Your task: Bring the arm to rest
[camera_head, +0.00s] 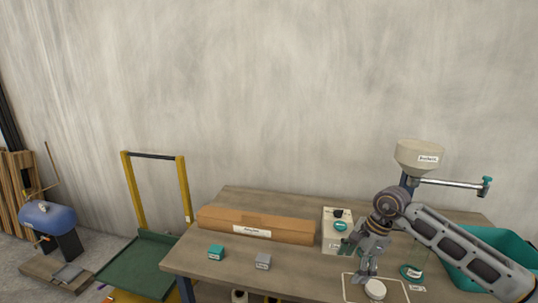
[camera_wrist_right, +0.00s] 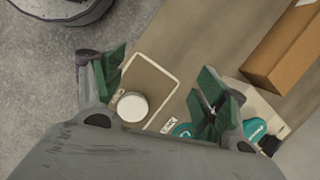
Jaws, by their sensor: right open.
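My right gripper (camera_head: 358,258) is open above the table (camera_head: 300,268), near a white round piece (camera_head: 375,289) that lies within a white outlined rectangle. In the wrist view, the open green-padded fingers of this gripper (camera_wrist_right: 160,80) have nothing between them that they hold. The white round piece shows there too (camera_wrist_right: 132,107), below the left finger and apart from the right one. A teal round piece (camera_head: 411,271) with a small label lies to the right in the head view, partly hidden in the wrist view. My left gripper is not in view.
A beige box with a teal disc (camera_head: 341,226) stands behind the gripper. A long cardboard box (camera_head: 265,226) lies at the back. A teal block (camera_head: 216,252) and a grey block (camera_head: 263,261) sit on the left. A hopper (camera_head: 418,156) and teal bin (camera_head: 516,245) are right.

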